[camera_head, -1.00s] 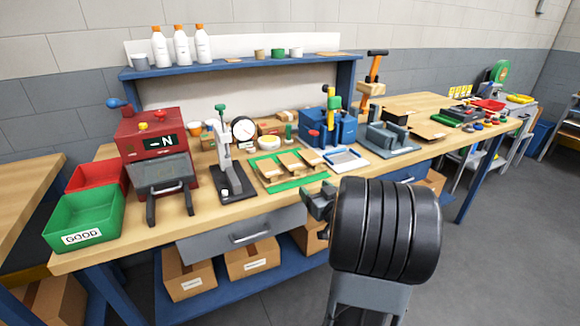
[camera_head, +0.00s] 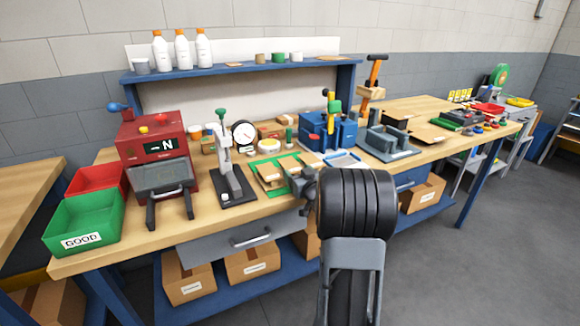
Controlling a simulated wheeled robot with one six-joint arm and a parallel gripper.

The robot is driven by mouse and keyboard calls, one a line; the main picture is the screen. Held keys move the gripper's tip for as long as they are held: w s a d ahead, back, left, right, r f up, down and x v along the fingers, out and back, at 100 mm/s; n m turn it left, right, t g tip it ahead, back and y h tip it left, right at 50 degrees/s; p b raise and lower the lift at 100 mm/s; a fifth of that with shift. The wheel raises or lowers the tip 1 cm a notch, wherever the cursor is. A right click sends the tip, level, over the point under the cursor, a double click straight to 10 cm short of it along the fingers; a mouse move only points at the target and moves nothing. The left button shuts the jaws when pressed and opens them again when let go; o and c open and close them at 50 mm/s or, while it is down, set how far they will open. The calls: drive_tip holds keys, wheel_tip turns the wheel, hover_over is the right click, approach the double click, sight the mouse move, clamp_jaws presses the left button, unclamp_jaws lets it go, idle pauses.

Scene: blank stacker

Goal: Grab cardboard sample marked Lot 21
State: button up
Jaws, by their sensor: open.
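My gripper (camera_head: 301,182) is at the front right of this board, close to the right-hand samples in the picture, and partly covers that side. It is open, and I see nothing held in it. My dark arm hides part of the bench front behind it.
A dial gauge stand (camera_head: 230,180) and a red tester (camera_head: 156,150) stand left of the board. A blue fixture (camera_head: 335,130) and a grey fixture (camera_head: 388,142) stand right. Green (camera_head: 82,222) and red bins sit at the left end.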

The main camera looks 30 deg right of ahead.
drive_tip(key=shift+w, duration=0.2)
drive_tip(key=shift+c, duration=0.2)
drive_tip(key=c, duration=0.5)
drive_tip(key=shift+r, duration=0.15)
